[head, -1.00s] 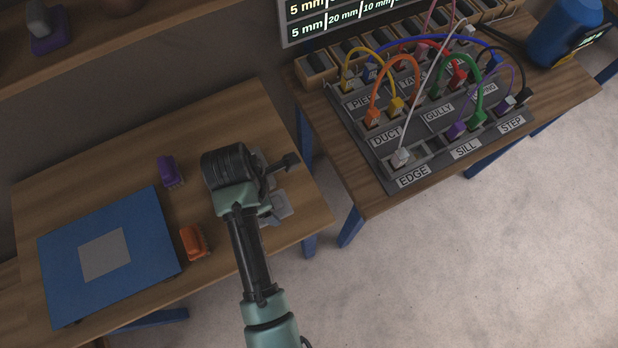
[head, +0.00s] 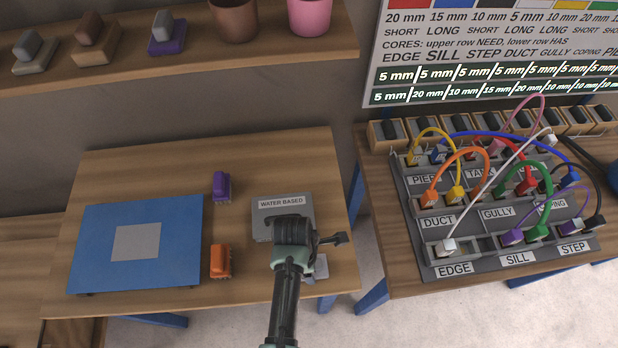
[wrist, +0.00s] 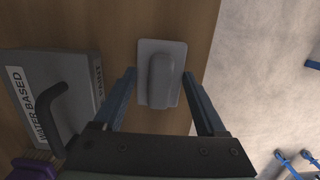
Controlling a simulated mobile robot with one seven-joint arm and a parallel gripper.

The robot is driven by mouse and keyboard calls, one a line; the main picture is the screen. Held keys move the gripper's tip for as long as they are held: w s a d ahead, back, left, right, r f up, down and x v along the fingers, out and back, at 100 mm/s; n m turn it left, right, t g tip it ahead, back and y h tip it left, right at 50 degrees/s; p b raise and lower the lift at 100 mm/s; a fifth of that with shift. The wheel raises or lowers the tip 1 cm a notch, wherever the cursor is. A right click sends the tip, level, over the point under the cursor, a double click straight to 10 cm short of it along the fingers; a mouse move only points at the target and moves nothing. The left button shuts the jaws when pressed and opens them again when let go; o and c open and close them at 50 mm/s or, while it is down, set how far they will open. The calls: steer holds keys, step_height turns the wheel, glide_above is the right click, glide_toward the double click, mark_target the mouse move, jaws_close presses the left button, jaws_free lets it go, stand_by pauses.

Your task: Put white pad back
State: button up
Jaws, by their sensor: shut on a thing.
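A pale grey-white pad (wrist: 172,96) with a raised rounded grip shows between my fingers in the wrist view, over the wooden table. My gripper (wrist: 159,73) is shut on the pad, with one finger along each side. In the head view the pad (head: 318,268) partly shows at the table's right front, beside my gripper (head: 312,250). My wrist hides part of it. I cannot tell whether the pad touches the table.
A grey "WATER BASED" box (head: 280,204) stands behind my gripper. A wall shelf (head: 120,72) holds several pads and pots. A cable panel (head: 490,262) stands right.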

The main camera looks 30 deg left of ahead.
steer(key=o, duration=1.2)
steer(key=shift+f, duration=0.15)
steer(key=shift+o, duration=0.2)
step_height(320, 180, up, 12)
steer(key=a, duration=0.1)
steer(key=shift+s+r, duration=0.2)
steer(key=shift+s, duration=0.2)
